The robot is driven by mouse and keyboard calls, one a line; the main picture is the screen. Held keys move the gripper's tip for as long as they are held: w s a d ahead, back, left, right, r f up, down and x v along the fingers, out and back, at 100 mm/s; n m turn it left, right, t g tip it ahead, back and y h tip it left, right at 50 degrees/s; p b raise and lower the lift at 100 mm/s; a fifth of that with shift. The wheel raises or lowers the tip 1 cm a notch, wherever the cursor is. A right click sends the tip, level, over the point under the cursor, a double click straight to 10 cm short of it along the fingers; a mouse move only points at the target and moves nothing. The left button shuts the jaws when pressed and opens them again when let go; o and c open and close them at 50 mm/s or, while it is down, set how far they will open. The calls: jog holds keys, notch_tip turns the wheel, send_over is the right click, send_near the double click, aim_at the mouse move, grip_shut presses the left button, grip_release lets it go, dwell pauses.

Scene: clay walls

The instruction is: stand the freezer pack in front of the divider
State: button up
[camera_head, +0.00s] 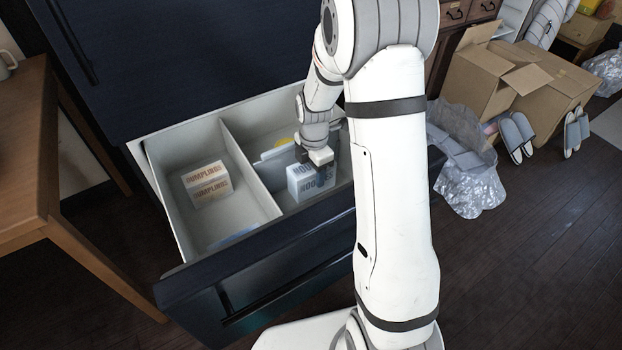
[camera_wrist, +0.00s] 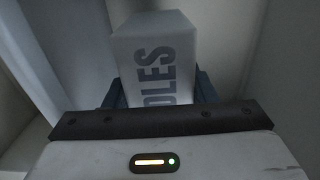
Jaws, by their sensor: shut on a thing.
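A white freezer pack with blue "NOODLES" lettering (camera_head: 300,186) is in the right compartment of the open freezer drawer. My gripper (camera_head: 318,165) reaches down into that compartment and is shut on the pack. In the wrist view, the pack (camera_wrist: 155,52) sits between the two dark blue fingers of my gripper (camera_wrist: 160,90), its lettering running sideways. A tall grey divider (camera_head: 248,165) parts the left and right compartments, to the left of the pack. I cannot tell whether the pack's underside touches the drawer floor.
Two stacked-looking dumplings boxes (camera_head: 207,182) sit in the left compartment. The dark drawer front (camera_head: 270,255) borders the near side. A wooden table (camera_head: 25,150) stands left; cardboard boxes (camera_head: 490,85) are right.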

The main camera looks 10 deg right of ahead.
jog(key=shift+f, duration=0.85)
jog(key=shift+f, duration=0.1)
jog(key=shift+f+b, duration=0.4)
jog(key=shift+f, duration=0.15)
jog(key=o, duration=1.3)
jog(key=shift+s, duration=0.1)
jog(key=shift+r, duration=0.15)
notch_tip(320, 180, up, 13)
jog(key=p, duration=0.4)
jog(key=shift+p, duration=0.4)
